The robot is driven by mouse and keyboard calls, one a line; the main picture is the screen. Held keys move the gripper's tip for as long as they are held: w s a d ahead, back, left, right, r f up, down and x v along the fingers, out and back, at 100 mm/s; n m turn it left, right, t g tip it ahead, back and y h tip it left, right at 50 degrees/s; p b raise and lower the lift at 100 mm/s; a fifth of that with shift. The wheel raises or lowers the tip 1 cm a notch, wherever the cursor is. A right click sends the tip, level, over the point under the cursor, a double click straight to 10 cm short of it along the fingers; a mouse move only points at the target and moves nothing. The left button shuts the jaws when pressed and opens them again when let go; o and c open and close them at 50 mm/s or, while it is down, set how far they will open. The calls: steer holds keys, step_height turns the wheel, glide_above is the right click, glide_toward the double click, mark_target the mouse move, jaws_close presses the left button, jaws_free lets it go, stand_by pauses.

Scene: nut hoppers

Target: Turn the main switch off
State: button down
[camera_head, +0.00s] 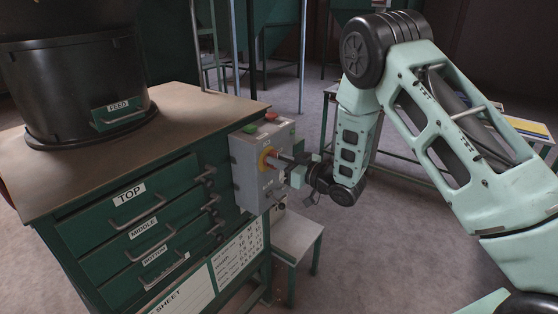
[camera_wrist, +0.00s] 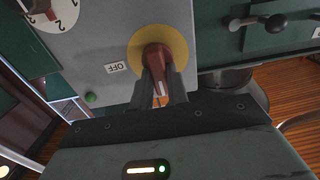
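The main switch is a red rotary handle on a yellow disc, on the front of a grey control box (camera_head: 250,190). In the head view the switch (camera_head: 267,157) is partly covered by my gripper (camera_head: 290,160). In the wrist view the red handle (camera_wrist: 157,57) points down the picture, with a white mark near its tip. My gripper (camera_wrist: 161,95) has one finger on each side of the handle, and both look pressed close against it. An upside-down OFF label (camera_wrist: 116,68) is left of the yellow disc, away from the handle's pointing direction.
A green button (camera_head: 250,129) and a red one (camera_head: 271,117) sit on top of the box. A dial marked 1 and 2 (camera_wrist: 50,10) is nearby in the wrist view. The green drawer cabinet (camera_head: 215,150) adjoins the box; a small stool (camera_head: 297,235) stands below.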

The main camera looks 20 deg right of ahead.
stand_by(0.3)
steer(key=shift+w+d+f+m+b, duration=0.2)
steer(key=shift+m+b, duration=0.2)
steer(key=shift+m, duration=2.55)
steer(key=shift+w+d+f+m+b, duration=0.15)
steer(key=shift+m+b, duration=0.3)
steer(key=shift+m, duration=2.55)
steer(key=shift+w+d+f+m+b, duration=0.1)
steer(key=shift+d+f+m+b, duration=0.25)
steer(key=shift+m, duration=2.6)
steer(key=shift+a+r, duration=0.1)
steer(key=shift+a, duration=0.05)
steer(key=c, duration=1.4)
jaws_free()
steer(key=shift+o, duration=0.2)
steer(key=shift+s, duration=0.1)
